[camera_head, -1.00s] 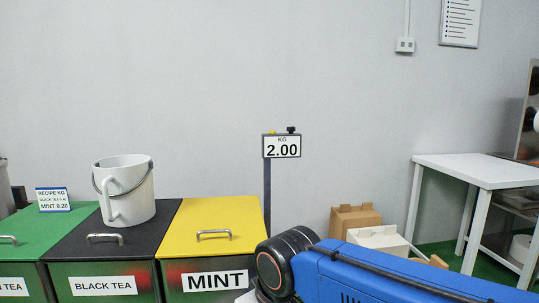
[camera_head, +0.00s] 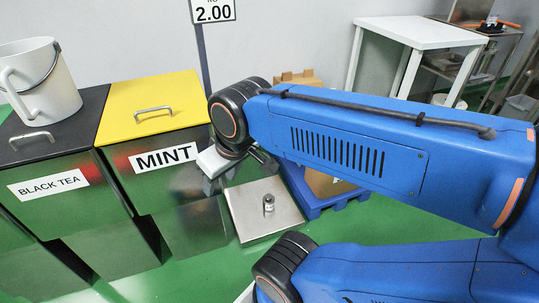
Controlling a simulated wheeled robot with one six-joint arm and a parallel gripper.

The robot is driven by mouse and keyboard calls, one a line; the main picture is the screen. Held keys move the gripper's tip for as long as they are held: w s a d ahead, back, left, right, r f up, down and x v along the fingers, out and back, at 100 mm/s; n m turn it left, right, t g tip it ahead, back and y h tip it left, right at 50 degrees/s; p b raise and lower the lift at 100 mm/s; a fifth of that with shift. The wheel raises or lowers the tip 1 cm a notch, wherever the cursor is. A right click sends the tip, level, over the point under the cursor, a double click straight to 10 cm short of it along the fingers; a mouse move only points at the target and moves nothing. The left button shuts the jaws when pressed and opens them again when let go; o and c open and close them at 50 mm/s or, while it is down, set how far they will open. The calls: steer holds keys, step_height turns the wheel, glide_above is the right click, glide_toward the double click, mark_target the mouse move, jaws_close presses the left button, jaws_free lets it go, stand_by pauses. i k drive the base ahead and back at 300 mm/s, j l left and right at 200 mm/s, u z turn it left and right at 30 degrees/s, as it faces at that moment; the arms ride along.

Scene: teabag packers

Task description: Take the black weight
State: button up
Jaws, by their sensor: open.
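No clearly black weight shows in the head view now. A small grey metal cylinder with a knob (camera_head: 268,203) stands upright on the steel scale plate (camera_head: 245,222); whether it is the weight is unclear. My gripper (camera_head: 233,178) is at the end of my blue arm, between the mint bin and the plate, above and left of the cylinder. It is open, seen partly, with its wrist hiding some of it. I see nothing held in it.
The yellow-lidded mint bin (camera_head: 170,92) and black-lidded black tea bin (camera_head: 75,118) stand at left, with a white bucket (camera_head: 42,85) on the latter. A cardboard box (camera_head: 325,184) in a blue pallet is behind my arm. A white table (camera_head: 420,33) stands at back right.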

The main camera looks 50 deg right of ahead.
mark_target(268, 200)
steer(key=z, duration=1.15)
